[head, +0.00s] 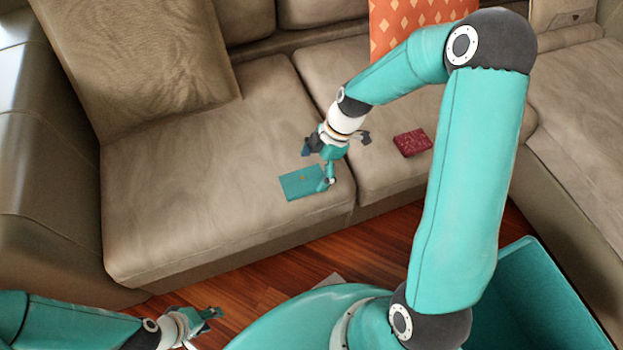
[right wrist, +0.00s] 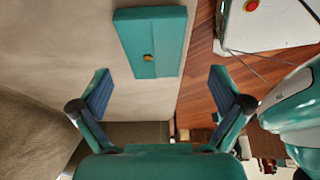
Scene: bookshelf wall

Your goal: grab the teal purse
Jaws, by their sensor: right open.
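The teal purse (head: 298,183) lies flat near the front edge of the couch seat. In the right wrist view the purse (right wrist: 150,40) shows its flap and a small gold clasp, just beyond and between the spread fingers. My right gripper (head: 322,168) is open and empty, above the right end of the purse, with one finger covering a bit of it in the head view. It also shows in the right wrist view (right wrist: 160,76). My left gripper (head: 212,318) is low at the bottom left, over the floor, far from the purse; its opening is unclear.
A dark red wallet-like item (head: 412,142) lies on the seat cushion to the right. A brown cushion (head: 140,60) and an orange patterned cushion (head: 410,15) lean on the couch back. Wooden floor (head: 240,275) lies in front.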

